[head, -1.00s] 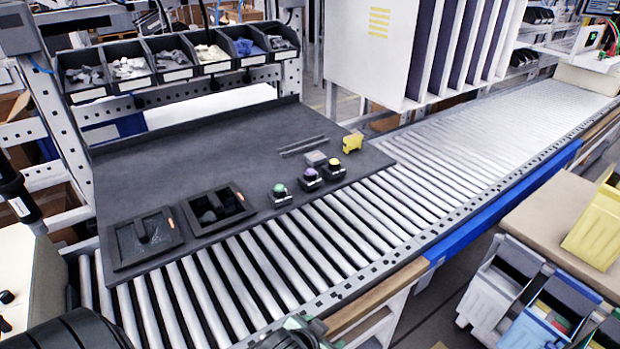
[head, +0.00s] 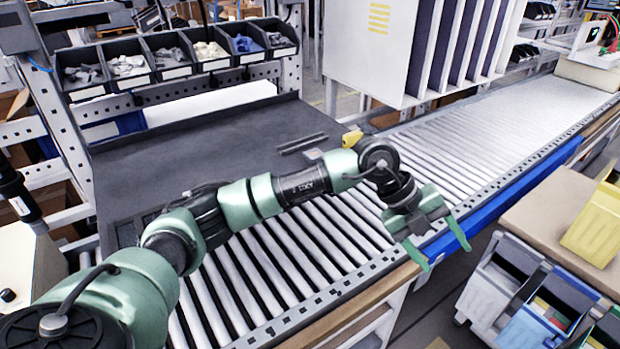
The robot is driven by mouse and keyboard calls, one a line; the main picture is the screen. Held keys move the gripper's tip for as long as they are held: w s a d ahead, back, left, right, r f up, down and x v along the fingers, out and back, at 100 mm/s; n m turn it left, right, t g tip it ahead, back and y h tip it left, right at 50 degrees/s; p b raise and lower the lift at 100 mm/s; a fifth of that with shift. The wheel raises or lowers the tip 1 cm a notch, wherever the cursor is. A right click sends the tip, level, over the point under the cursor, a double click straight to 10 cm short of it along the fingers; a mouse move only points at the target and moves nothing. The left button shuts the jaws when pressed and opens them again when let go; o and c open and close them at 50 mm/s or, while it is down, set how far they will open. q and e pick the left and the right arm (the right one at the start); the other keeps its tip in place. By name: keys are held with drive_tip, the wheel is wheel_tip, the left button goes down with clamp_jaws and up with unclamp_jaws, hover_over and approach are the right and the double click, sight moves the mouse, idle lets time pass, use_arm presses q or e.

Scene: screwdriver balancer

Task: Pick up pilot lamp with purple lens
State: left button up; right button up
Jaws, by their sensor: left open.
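The pilot lamp with the purple lens is hidden behind my left arm in the head view. The lamps with green and yellow lenses beside it are hidden too. My left gripper (head: 445,257) is open and empty. It hangs over the front edge of the roller conveyor, near the blue side rail, right of and nearer than the dark work board (head: 225,145). Its fingers point down and toward the lower right. My right gripper is not in view.
A yellow block (head: 351,138), a small grey block (head: 313,154) and thin dark bars (head: 300,144) lie on the board's right part. Several parts bins stand behind. The roller conveyor (head: 480,130) is clear toward the upper right. Blue bins (head: 545,322) stand lower right.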

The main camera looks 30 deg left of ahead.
use_arm(q)
drive_tip(key=w+a+r+n+y, duration=0.1)
drive_tip(key=a+y, duration=0.3)
drive_tip(key=a, duration=0.6)
drive_tip(key=w+a+r+n+y, duration=0.1)
drive_tip(key=a+r+n+y, duration=0.3)
drive_tip(key=a, duration=0.7)
drive_tip(key=w+a+r+n+y, duration=0.1)
drive_tip(key=a+r+n+y, duration=0.1)
drive_tip(key=a, duration=0.8)
drive_tip(key=shift+a+r+n+y+p, duration=0.1)
drive_tip(key=shift+r+n+y+p, duration=0.1)
drive_tip(key=shift+r+y, duration=0.35)
drive_tip(key=shift+a+r+n+y+p, duration=0.1)
drive_tip(key=shift+r+n+y+p, duration=0.1)
drive_tip(key=shift+y, duration=0.55)
drive_tip(key=p+x, duration=0.2)
drive_tip(key=x, duration=0.1)
drive_tip(key=p+x, duration=0.1)
drive_tip(key=x, duration=0.1)
drive_tip(key=shift+w+d+f, duration=0.2)
drive_tip(key=shift+w+f, duration=0.05)
drive_tip(key=shift+f, duration=0.05)
drive_tip(key=shift+w+a+f, duration=0.15)
drive_tip(key=shift+a+f, duration=0.05)
drive_tip(key=shift+f, duration=0.45)
clamp_jaws()
drive_tip(key=shift+r, duration=0.15)
